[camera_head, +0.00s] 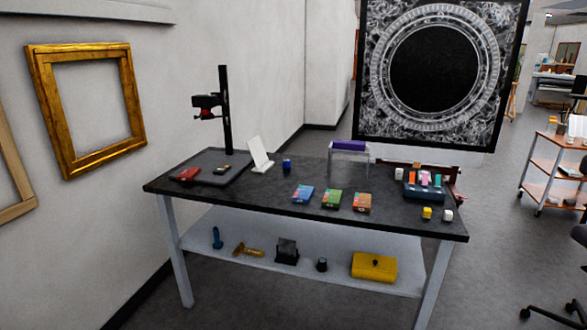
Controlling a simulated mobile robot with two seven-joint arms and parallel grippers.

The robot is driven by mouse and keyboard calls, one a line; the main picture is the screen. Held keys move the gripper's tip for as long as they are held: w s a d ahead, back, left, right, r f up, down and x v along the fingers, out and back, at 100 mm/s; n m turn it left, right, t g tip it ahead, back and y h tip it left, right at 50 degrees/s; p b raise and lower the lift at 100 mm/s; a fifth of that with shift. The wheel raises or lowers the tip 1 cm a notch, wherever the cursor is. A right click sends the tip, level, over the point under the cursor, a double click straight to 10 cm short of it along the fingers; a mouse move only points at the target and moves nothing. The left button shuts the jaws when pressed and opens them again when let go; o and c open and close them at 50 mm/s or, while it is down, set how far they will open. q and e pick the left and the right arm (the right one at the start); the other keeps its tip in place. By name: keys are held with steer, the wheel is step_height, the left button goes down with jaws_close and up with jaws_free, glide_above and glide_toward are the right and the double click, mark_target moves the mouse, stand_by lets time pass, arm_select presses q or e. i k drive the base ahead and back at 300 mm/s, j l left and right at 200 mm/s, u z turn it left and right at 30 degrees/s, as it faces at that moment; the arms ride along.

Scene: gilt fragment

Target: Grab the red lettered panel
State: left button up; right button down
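Three small flat panels lie in a row on the dark tabletop: a blue one (303,194), a green one (332,198) and an orange-red one (362,202) at the right. They carry small markings too small to read. A dark red flat object (186,174) lies at the left on a grey board; I cannot make out letters on it. I cannot tell for sure which is the red lettered panel. Neither of my grippers is in view.
The dark-topped table (255,210) has a lower shelf with several objects, including a yellow case (374,267). A camera stand (225,110) rises at the back left. A clear riser (348,160) and a blue-grey tray (423,192) stand right. Grey floor surrounds the table.

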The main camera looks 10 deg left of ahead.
mark_target(190, 174)
steer(key=i+u, duration=0.7)
steer(key=i+l+u, duration=0.1)
steer(key=u, duration=0.25)
steer(key=i+j+u, duration=0.1)
steer(key=i+u, duration=1.05)
steer(key=u, duration=0.25)
steer(key=i+l+u, duration=0.15)
steer(key=u, duration=0.3)
steer(key=i+l+u, duration=0.15)
steer(key=u, duration=0.3)
steer(key=i+l+u, duration=0.1)
steer(key=u, duration=0.8)
steer(key=l+u, duration=0.15)
steer(key=u, duration=0.7)
steer(key=l+u, duration=0.15)
steer(key=u, duration=0.75)
steer(key=l+u, duration=0.15)
steer(key=u, duration=0.7)
steer(key=k+l+u, duration=0.1)
steer(key=u, duration=0.8)
steer(key=k+u, duration=0.1)
steer(key=u, duration=0.75)
steer(key=k+u, duration=0.1)
steer(key=u, duration=0.8)
steer(key=j+u, duration=0.2)
steer(key=u, duration=0.65)
steer(key=k+j, duration=0.05)
